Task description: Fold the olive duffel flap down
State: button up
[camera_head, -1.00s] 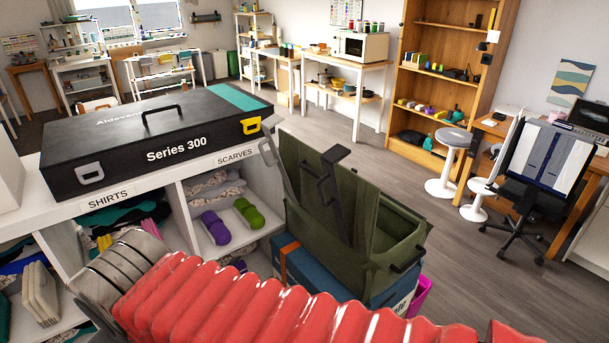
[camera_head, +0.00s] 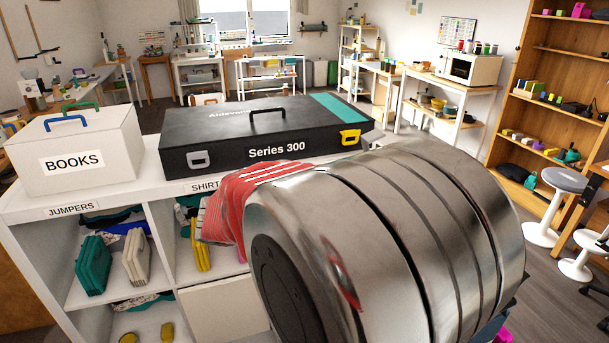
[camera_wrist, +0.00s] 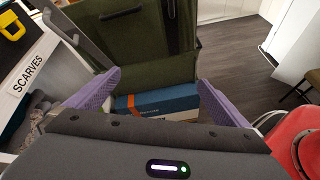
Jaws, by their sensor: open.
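The olive duffel (camera_wrist: 150,73) shows in the wrist view just beyond my gripper. A tall olive panel with a dark handle, which looks like its flap (camera_wrist: 150,35), rises at the top of that view; its upper edge is cut off. My gripper (camera_wrist: 159,78) is open, with its purple fingers spread wide and nothing between them. The duffel lies ahead of the fingertips; I cannot tell whether they touch it. In the head view my own arm hides the duffel and gripper.
A blue box with an orange band (camera_wrist: 160,103) sits below the duffel. The shelf marked SCARVES (camera_wrist: 28,75) is close on the left, with a grey bar (camera_wrist: 65,32) beside it. A black Series 300 case (camera_head: 260,125) lies on the shelf top.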

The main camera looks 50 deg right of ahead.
jog(key=w+d+r+n+g+h, duration=0.2)
jog(key=w+d+r+n+h, duration=0.1)
jog(key=d, duration=0.5)
jog(key=shift+w+n+h, duration=0.3)
jog(key=shift+n+h, duration=0.3)
jog(key=shift+h, duration=0.3)
jog(key=x, duration=1.3)
jog(key=shift+s+d, duration=0.3)
jog(key=shift+r, duration=0.1)
jog(key=shift+c, duration=0.4)
jog(key=c, duration=1.3)
jog(key=shift+d+r, duration=0.1)
